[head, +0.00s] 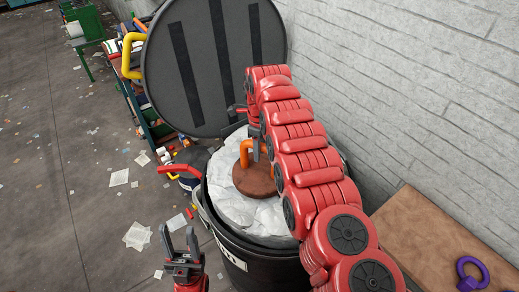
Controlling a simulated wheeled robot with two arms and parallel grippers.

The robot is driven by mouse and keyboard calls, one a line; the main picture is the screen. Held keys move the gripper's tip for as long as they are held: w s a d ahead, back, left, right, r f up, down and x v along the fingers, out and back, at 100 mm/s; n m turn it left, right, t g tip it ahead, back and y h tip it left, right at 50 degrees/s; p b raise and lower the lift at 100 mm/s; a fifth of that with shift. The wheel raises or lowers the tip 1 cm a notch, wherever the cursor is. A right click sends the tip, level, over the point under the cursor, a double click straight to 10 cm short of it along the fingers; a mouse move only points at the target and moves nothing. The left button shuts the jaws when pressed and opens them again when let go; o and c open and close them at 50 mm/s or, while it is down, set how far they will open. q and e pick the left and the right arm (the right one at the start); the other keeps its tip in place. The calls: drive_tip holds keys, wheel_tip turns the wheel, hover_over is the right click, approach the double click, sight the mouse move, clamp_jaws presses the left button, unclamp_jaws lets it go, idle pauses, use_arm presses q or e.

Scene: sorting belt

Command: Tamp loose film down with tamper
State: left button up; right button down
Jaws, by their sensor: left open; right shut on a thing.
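A dark bin (283,262) stands in the middle, filled with crumpled whitish film (232,207) to near its rim. The tamper, a round brown disc (254,183) with an orange handle (244,151), is on or just above the film; I cannot tell whether it presses on it. My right gripper (251,133) is shut on the tamper's handle, partly hidden by my red arm. My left gripper (180,241) is open and empty, in front and to the left of the bin, with its fingers pointing up.
The bin's round dark lid (213,60) with a yellow handle stands open behind it. A pale brick wall (400,90) is close on the right. A brown board (440,225) with a purple ring-shaped object (472,273) is at the lower right. Paper scraps litter the floor at left.

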sight(260, 171)
drive_tip(key=shift+s+f+b, duration=0.1)
drive_tip(key=shift+f+b, duration=1.25)
drive_tip(key=shift+f, duration=0.65)
drive_tip(key=shift+f+b, duration=1.6)
drive_tip(key=shift+f, duration=0.25)
drive_tip(key=shift+r+p, duration=0.65)
drive_tip(key=shift+r, duration=1.9)
drive_tip(key=shift+f, duration=0.15)
